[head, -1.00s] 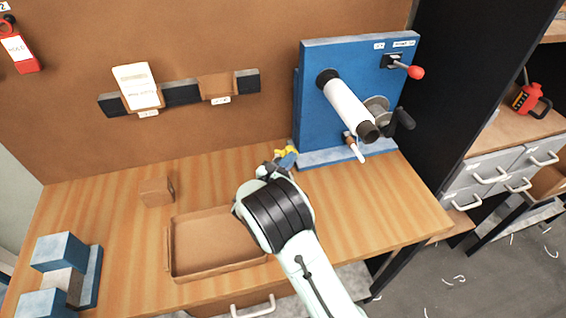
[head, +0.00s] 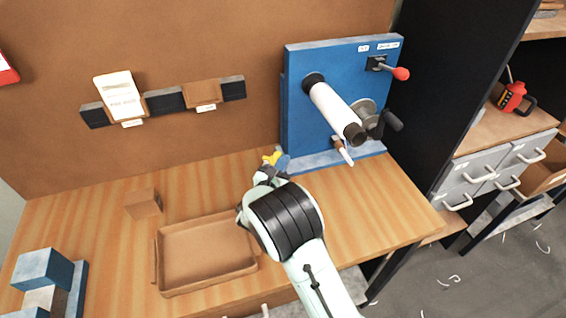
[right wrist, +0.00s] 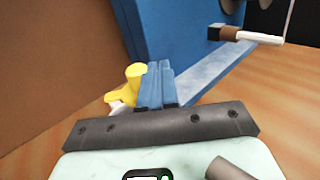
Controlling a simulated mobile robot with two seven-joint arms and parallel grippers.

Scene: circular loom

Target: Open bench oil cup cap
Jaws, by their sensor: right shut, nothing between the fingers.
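The oil cup is a small yellow piece (head: 270,157) on the bench, near the lower left corner of the blue loom panel. In the right wrist view its yellow body (right wrist: 133,76) stands just left of my fingers, with a yellow and white part low beside it. I cannot tell whether its cap is open or shut. My right gripper (head: 284,163) has blue fingers, shut together and empty, close to the cup's right side. In the right wrist view the fingers (right wrist: 158,82) partly cover the cup's right edge; contact is unclear. My left gripper is not in view.
The blue loom panel (head: 340,75) with a white roller (head: 333,108), crank and red-knobbed lever (head: 400,73) stands just right of the cup. A brown tray (head: 158,265) lies left of my right arm. A small brown block (head: 142,203) sits further left. The right bench front is clear.

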